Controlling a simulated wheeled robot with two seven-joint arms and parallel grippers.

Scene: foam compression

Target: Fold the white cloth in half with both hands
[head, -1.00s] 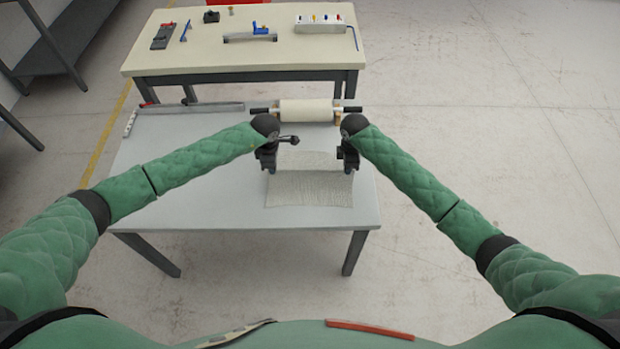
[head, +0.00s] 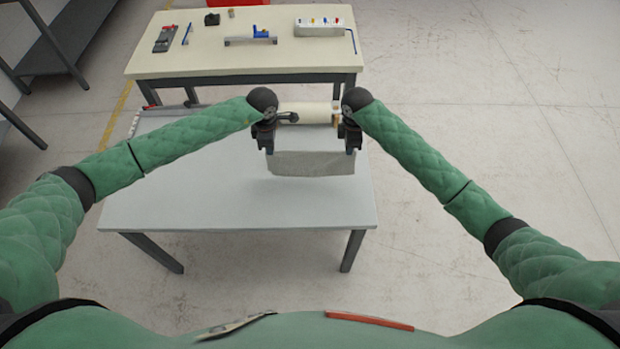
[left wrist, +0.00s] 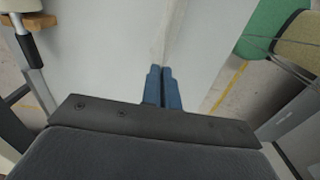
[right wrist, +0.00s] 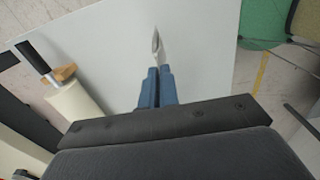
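The white cloth (head: 311,163) hangs as a pale, flat sheet between my two grippers above the near table. My left gripper (head: 268,148) is at its left corner and my right gripper (head: 351,149) at its right corner. In the left wrist view the blue fingers of my left gripper (left wrist: 162,70) are closed together, with a pale edge of cloth (left wrist: 160,38) running out beyond them. In the right wrist view the blue fingers of my right gripper (right wrist: 157,70) are closed, with a narrow piece of cloth (right wrist: 156,41) beyond their tips. The cloth's far side is hidden.
The near table (head: 200,200) is clear at its front and left. A cream roll (head: 306,110) lies behind the grippers, partly hidden by them.

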